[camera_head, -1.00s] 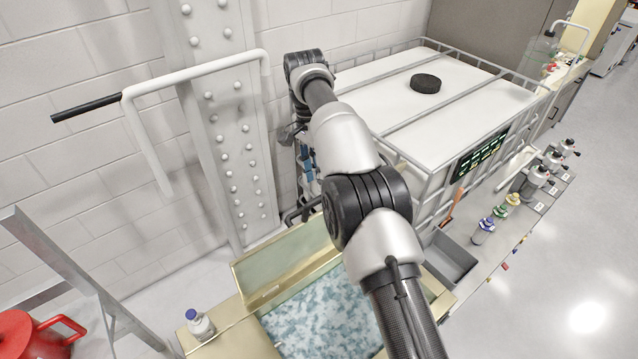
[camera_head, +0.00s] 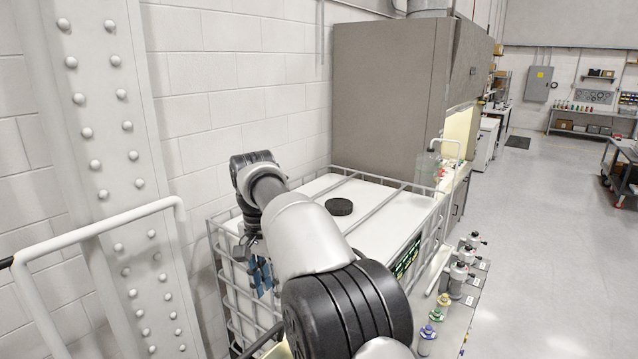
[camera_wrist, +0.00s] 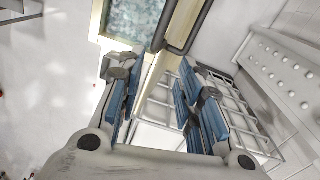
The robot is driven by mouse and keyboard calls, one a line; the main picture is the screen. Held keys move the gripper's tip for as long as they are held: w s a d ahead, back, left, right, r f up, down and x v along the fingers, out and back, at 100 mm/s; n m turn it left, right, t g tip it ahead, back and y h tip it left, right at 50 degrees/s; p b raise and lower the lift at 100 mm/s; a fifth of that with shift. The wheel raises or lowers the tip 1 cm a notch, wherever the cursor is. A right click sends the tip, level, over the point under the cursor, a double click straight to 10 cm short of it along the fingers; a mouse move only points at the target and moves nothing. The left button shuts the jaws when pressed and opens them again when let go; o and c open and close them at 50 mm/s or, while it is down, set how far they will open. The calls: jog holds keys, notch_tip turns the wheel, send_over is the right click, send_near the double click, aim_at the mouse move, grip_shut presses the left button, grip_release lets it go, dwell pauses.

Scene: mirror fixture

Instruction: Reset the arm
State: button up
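My arm reaches from the bottom of the head view up and left, with its far joint in front of the white brick wall. My gripper (camera_head: 260,274) hangs below that joint, beside the left side of the caged white tank (camera_head: 385,200). In the wrist view my gripper (camera_wrist: 158,78) has its two blue-padded fingers spread apart, with nothing between them. Part of the gripper is hidden by the arm in the head view.
A riveted column (camera_head: 120,170) and a white pipe rail (camera_head: 100,228) stand on the left. A grey cabinet (camera_head: 395,90) stands behind the tank. Valves (camera_head: 461,270) line the right bench. The floor (camera_head: 550,220) is clear there. A basin (camera_wrist: 135,18) shows in the wrist view.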

jog(key=s+d+r+n+t+y, duration=0.1)
jog(key=s+d+r, duration=0.4)
jog(key=d, duration=0.2)
jog(key=s+d+r+n+t, duration=0.1)
jog(key=s+d+r, duration=0.4)
jog(key=d+r, duration=0.15)
jog(key=s+d+f+n+t, duration=0.1)
jog(key=s+d+f, duration=0.25)
jog(key=s, duration=0.35)
jog(key=s+d+f+n+t, duration=0.2)
jog(key=s+d, duration=0.2)
jog(key=s, duration=0.3)
jog(key=s+d+f+n+t, duration=0.1)
jog(key=s+d+f, duration=0.25)
jog(key=s, duration=0.35)
notch_tip(320, 180, down, 34)
jog(key=s+g+b, duration=0.1)
jog(key=s+b, duration=0.1)
jog(key=b, duration=3)
jog(key=shift+s+d, duration=0.2)
jog(key=shift+f, duration=0.1)
